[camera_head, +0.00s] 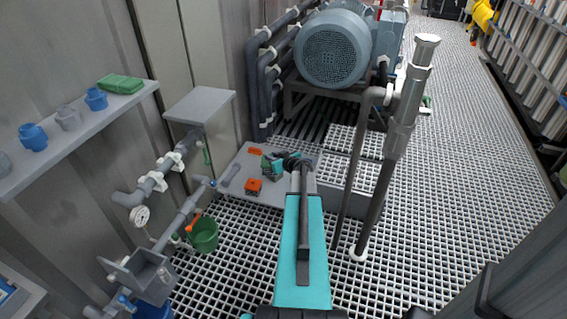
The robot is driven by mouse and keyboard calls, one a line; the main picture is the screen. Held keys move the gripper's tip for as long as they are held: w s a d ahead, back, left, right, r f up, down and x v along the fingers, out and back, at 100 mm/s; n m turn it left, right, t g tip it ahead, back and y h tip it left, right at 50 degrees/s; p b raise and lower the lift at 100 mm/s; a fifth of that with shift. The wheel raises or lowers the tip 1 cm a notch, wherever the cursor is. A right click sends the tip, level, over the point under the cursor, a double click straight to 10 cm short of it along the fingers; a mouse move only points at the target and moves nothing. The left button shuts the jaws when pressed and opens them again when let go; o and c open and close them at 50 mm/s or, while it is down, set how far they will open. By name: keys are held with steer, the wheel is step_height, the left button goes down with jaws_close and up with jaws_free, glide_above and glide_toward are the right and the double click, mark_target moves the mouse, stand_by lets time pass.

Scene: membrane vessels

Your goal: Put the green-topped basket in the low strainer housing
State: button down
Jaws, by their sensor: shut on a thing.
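The green-topped basket (271,167) is at the end of my arm, low over the grey bench (232,190). It is small and partly hidden by the jaws. My gripper (279,160) is shut on it. I cannot tell whether the basket still touches the bench. A grey open-topped box on the low pipework (148,277), at the lower left, looks like the low strainer housing. My gripper is well to the right of and beyond it. The inside of the box is too small to read.
Orange-topped pieces (253,187) lie on the bench close to my gripper. An upright grey pipe (385,185) stands right of my arm. A wall shelf (60,135) holds blue fittings. Open grating lies at right.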

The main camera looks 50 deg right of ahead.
steer(key=w+a+r+n+y, duration=0.35)
steer(key=a+r, duration=0.25)
steer(key=a, duration=0.4)
steer(key=w+a+r+n+y, duration=0.25)
steer(key=w+a+r, duration=0.35)
steer(key=a, duration=0.4)
steer(key=w+a+r+n+y, duration=0.35)
steer(key=a+r, duration=0.35)
steer(key=a, duration=0.4)
steer(key=s+a+r+n+g+y+b, duration=0.1)
steer(key=a+r+n+g+y, duration=0.15)
steer(key=a, duration=0.65)
steer(key=s+a+r+n+g+y, duration=0.15)
steer(key=a+r, duration=0.25)
steer(key=a, duration=0.4)
steer(key=s+a+f+n+y+b, duration=0.1)
steer(key=s+a+f+b, duration=0.1)
steer(key=a+f+b, duration=0.4)
steer(key=shift+f+n+y+b, duration=0.35)
steer(key=shift+b, duration=1.2)
